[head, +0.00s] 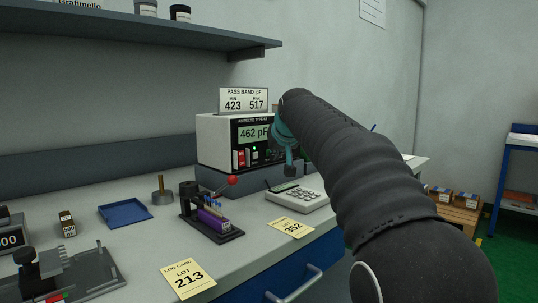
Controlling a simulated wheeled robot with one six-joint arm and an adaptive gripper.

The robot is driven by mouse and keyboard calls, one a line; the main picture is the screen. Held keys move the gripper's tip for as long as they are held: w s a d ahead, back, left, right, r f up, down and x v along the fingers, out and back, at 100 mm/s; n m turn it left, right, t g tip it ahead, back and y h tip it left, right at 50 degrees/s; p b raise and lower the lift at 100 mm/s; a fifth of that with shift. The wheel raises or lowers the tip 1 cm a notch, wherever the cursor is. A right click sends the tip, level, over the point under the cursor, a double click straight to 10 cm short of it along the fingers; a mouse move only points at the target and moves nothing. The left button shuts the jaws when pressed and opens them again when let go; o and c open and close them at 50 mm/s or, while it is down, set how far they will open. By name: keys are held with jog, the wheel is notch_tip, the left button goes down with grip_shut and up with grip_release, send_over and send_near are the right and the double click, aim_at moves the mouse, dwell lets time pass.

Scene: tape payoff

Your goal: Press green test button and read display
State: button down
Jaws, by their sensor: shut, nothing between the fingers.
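Below the display are red and pale controls and a small green light (254,149). My teal gripper (290,168) is shut and empty, in front of the right part of the meter's face, tips pointing down. The gripper and my dark sleeved arm hide that part of the panel. I cannot make out the green test button clearly, nor whether the gripper touches the panel. A card on top (244,100) reads PASS BAND pF, 423 and 517.
In front of the meter are a red-knobbed fixture (211,225) with a purple piece, a calculator (298,198), a yellow card 352 (291,228) and log card 213 (188,278). A blue tray (125,213) lies left. A shelf (150,32) overhangs the bench's left part.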

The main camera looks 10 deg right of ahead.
jog(key=shift+s+d, duration=0.35)
jog(key=shift+s, duration=0.15)
jog(key=shift+s+d+b, duration=0.65)
jog(key=shift+s+d, duration=0.1)
jog(key=shift+s, duration=0.3)
jog(key=shift+s+d+b, duration=0.6)
jog(key=shift+s+d, duration=0.15)
jog(key=shift+s, duration=0.25)
jog(key=shift+a, duration=0.1)
